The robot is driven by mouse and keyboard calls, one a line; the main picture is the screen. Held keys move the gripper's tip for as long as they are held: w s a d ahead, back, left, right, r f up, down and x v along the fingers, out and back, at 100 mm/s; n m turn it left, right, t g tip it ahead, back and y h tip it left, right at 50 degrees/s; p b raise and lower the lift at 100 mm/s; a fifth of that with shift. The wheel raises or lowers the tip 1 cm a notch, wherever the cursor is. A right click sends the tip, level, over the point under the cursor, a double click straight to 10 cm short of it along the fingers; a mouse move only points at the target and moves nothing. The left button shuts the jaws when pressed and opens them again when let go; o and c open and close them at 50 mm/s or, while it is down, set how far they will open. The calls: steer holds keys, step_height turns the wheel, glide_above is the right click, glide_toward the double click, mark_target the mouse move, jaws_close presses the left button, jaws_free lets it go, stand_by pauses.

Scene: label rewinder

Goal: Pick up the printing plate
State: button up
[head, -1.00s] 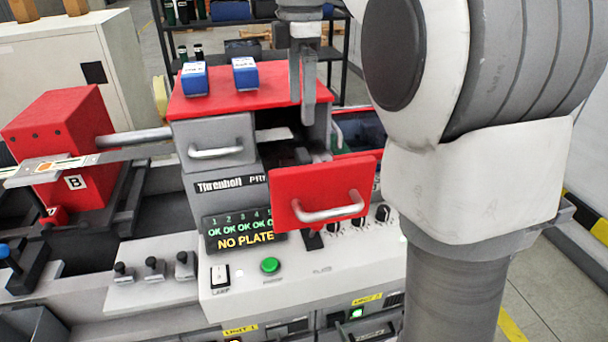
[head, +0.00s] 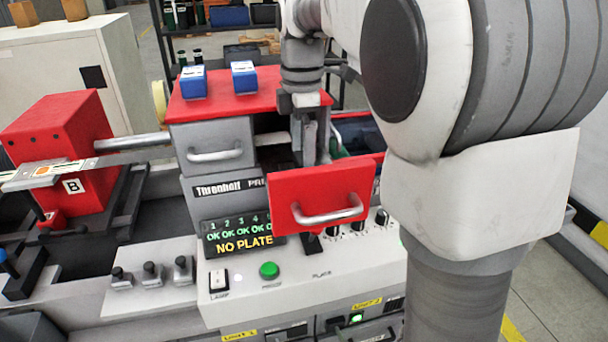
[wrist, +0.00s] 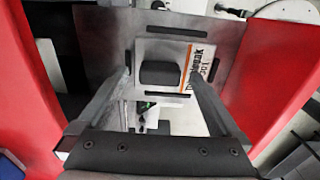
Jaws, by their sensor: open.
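The printing plate (wrist: 198,62) shows in the wrist view as a white plate with an orange stripe and dark lettering, lying in the open drawer. A dark block-shaped grip (wrist: 160,73) stands up from its middle. My gripper (wrist: 160,80) is open, with one finger on each side of the grip in that view; I cannot tell whether they touch it. In the head view my gripper (head: 317,155) points down behind the red drawer front (head: 322,198), which hides the plate and perhaps the fingertips.
The red-topped printer housing (head: 225,105) stands beside and behind my gripper, with two blue boxes (head: 194,82) (head: 244,76) on top. A closed grey drawer (head: 213,147) is at left. The display (head: 238,231) reads "NO PLATE". Red walls (wrist: 265,70) flank the drawer in the wrist view.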

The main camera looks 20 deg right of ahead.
steer(key=shift+c, duration=0.3)
jaws_close()
steer(key=shift+r, duration=0.15)
